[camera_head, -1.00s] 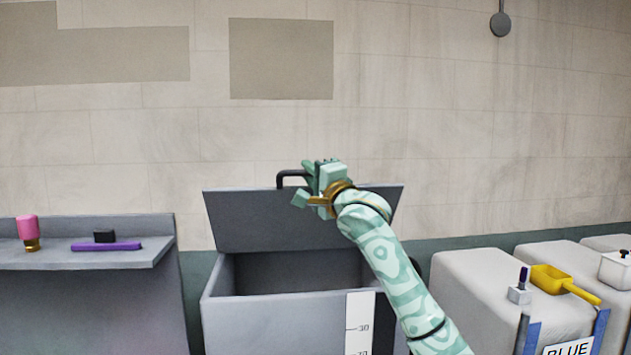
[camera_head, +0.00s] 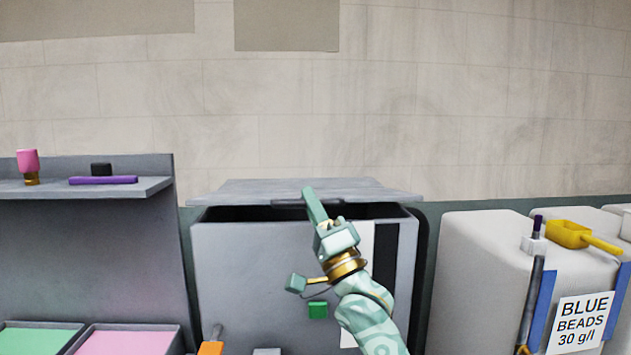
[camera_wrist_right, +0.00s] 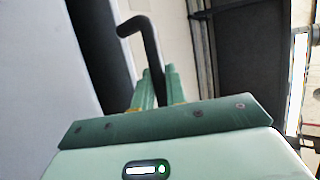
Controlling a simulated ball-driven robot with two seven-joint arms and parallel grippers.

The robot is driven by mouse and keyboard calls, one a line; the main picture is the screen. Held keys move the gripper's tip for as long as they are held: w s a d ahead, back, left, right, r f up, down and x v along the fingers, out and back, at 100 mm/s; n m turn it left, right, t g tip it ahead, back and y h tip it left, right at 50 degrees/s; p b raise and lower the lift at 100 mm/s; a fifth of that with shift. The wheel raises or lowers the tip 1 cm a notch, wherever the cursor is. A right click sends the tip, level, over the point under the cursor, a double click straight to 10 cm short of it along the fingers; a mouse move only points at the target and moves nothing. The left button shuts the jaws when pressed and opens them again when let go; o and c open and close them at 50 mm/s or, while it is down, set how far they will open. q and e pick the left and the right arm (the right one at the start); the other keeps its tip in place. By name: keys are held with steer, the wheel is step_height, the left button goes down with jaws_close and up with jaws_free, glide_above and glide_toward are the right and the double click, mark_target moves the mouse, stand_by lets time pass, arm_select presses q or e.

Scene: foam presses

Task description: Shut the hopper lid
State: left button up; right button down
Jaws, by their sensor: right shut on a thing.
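The grey hopper (camera_head: 245,265) stands in the middle of the head view. Its grey lid (camera_head: 250,189) is tilted low over the top, with a dark gap between the lid's front edge and the hopper rim. My right gripper (camera_head: 312,205) is at the lid's front edge, shut on the black lid handle (camera_head: 287,204). In the right wrist view the bent handle (camera_wrist_right: 147,40) runs down between the green fingers (camera_wrist_right: 155,88). My left gripper is not in view.
A shelf (camera_head: 60,192) with a pink-topped item (camera_head: 28,160) and a purple bar (camera_head: 103,180) is at left. Green (camera_head: 40,338) and pink (camera_head: 130,340) trays sit below. White bead sacks (camera_head: 478,275) with a yellow scoop (camera_head: 570,234) stand at right.

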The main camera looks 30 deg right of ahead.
step_height(320, 180, down, 5)
steer(key=shift+s+a+r+b, duration=0.1)
steer(key=shift+r+b, duration=0.1)
steer(key=shift+b, duration=0.2)
steer(key=shift+f, duration=0.3)
steer(key=c, duration=1.4)
jaws_free()
